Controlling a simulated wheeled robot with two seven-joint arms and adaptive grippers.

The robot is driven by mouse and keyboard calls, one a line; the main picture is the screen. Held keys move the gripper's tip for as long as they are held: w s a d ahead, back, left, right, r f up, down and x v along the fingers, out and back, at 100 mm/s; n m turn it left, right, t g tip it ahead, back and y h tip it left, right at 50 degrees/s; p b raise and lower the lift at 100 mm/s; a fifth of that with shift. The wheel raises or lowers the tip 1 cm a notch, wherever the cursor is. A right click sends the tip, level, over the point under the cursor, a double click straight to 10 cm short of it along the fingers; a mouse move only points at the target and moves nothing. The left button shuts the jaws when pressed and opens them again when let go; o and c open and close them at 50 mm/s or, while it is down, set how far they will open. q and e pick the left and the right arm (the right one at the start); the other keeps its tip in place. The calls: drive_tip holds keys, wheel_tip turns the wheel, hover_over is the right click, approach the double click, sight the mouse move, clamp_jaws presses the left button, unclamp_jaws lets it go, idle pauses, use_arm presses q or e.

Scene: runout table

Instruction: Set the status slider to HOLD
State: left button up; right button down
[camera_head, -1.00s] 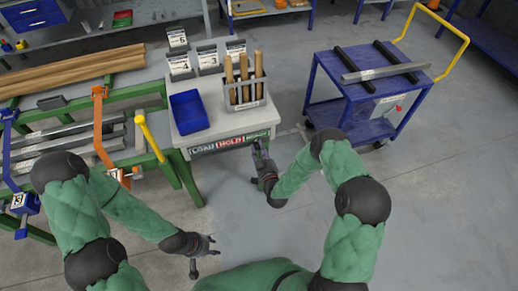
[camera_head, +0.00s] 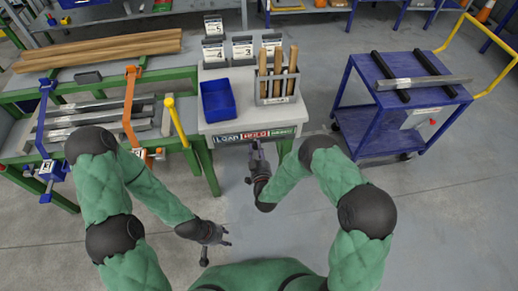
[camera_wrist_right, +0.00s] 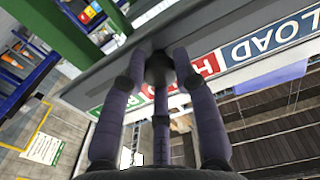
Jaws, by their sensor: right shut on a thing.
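The status slider's strip (camera_head: 228,138) runs along the front of the white-topped stand, with a blue LOAD field, a red HOLD field (camera_head: 256,134) and a green field (camera_head: 284,132). My right gripper (camera_head: 256,149) is at the strip, in front of HOLD. In the right wrist view its fingers (camera_wrist_right: 160,75) are shut around the dark slider knob (camera_wrist_right: 158,66). There LOAD (camera_wrist_right: 262,40) shows clear to the right; the fingers hide much of HOLD (camera_wrist_right: 212,62), and part of green shows left. The knob's exact alignment is partly hidden. My left gripper (camera_head: 222,237) is open and empty, low over the floor.
The stand (camera_head: 214,125) carries a blue bin (camera_head: 217,100), a holder with wooden handles (camera_head: 277,100) and number cards (camera_head: 242,49). A green-framed rack with orange and blue clamps (camera_head: 131,105) adjoins left. A blue cart (camera_head: 378,130) stands right, with clear floor between.

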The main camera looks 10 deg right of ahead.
drive_tip(key=c, duration=0.9)
unclamp_jaws()
drive_tip(key=shift+w+r, duration=0.15)
drive_tip(key=shift+r, duration=0.2)
drive_tip(key=shift+f, duration=0.1)
drive_tip(key=shift+f, duration=0.1)
drive_tip(key=shift+s, duration=0.4)
drive_tip(key=s, duration=1.1)
drive_tip(key=shift+s+d, duration=0.15)
drive_tip(key=shift+d, duration=0.05)
